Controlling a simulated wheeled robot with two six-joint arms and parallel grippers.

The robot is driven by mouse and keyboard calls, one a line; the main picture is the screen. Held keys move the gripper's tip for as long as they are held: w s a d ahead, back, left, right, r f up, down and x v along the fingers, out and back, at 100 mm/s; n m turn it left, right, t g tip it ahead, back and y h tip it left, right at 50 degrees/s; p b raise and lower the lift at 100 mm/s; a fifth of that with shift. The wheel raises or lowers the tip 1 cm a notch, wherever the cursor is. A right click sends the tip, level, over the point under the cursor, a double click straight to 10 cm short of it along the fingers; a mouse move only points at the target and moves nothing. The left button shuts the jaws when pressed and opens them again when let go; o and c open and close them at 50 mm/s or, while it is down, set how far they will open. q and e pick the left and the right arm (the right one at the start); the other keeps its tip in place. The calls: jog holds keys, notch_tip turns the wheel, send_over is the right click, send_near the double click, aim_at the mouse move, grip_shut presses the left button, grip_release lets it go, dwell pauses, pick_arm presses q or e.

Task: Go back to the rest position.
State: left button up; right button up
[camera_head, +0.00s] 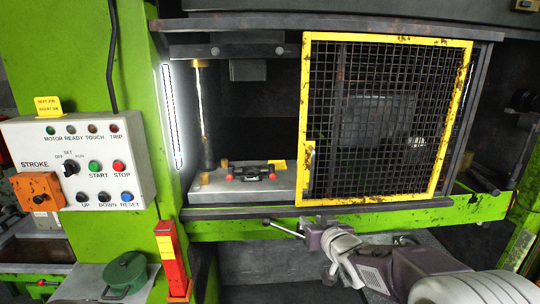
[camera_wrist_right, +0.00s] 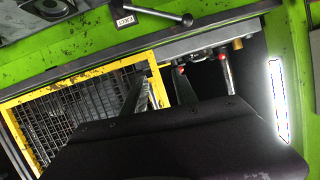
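My right gripper (camera_head: 318,234) is in front of the press, just below the lower green beam, with its arm coming in from the bottom right. In the right wrist view two dark fingers stand apart over the dark purple gripper body (camera_wrist_right: 170,140), and I see nothing held between them. The fingertips are small and partly hidden in the head view. My left gripper is not in view.
The yellow-framed mesh gate (camera_head: 385,204) covers the press opening's right side; the left side is open onto the die bed (camera_head: 215,193). A lever (camera_head: 283,229) juts out beside my right gripper. The control panel (camera_head: 20,140) is at left.

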jog(key=s+f+g+h, duration=0.1)
jog(key=s+f+g, duration=0.5)
jog(key=s+f, duration=0.4)
jog(key=s+d+f+g, duration=0.1)
jog(key=s+f+g, duration=0.5)
jog(key=s, duration=1.1)
notch_tip(320, 180, down, 5)
jog(key=shift+s+d+r+m+g+h, duration=0.15)
jog(key=shift+s+d+m+g+h, duration=0.15)
jog(key=shift+s+g+h, duration=0.1)
